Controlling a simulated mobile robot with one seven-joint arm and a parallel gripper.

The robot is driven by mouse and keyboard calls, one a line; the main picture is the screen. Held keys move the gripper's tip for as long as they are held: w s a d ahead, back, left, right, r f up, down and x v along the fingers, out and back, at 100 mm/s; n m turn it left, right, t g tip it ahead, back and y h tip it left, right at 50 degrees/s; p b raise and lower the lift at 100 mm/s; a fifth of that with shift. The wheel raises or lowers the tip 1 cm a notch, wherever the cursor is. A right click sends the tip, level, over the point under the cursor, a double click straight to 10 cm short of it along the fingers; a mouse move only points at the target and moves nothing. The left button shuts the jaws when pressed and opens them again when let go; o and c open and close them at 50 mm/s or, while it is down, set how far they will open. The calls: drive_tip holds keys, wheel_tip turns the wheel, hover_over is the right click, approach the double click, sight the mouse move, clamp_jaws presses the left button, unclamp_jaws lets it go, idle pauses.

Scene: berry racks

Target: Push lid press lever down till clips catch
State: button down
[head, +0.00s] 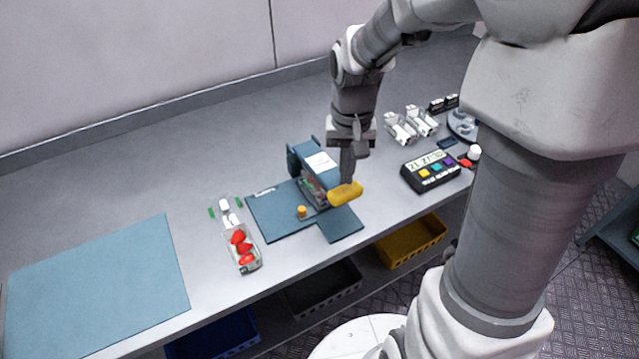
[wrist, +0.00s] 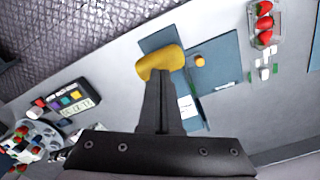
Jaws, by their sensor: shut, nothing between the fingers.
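The lid press is a dark blue-grey frame (head: 318,164) standing on a blue base plate (head: 270,225). Its lever ends in a yellow handle (head: 345,193) at the front, which also shows in the wrist view (wrist: 160,60). My gripper (head: 347,181) is shut and empty. It points down with its fingertips at the yellow handle; in the wrist view the fingertips (wrist: 159,72) overlap the handle's near edge. I cannot tell whether they touch it. A small yellow knob (head: 302,211) stands on the plate. Any punnet and clips inside the press are mostly hidden.
An open punnet of strawberries (head: 243,250) stands left of the press. A blue mat (head: 100,285) lies at far left. A timer-like box with coloured buttons (head: 432,171) and clear punnets (head: 411,125) stand to the right. A yellow bin (head: 411,241) sits below the bench.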

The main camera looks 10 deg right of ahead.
sight(345, 188)
drive_tip(key=shift+f, duration=0.1)
drive_tip(key=shift+f+b, duration=1.7)
drive_tip(key=shift+f, duration=0.45)
wheel_tip(345, 188, up, 9)
drive_tip(key=p, duration=0.7)
drive_tip(key=shift+r, duration=0.1)
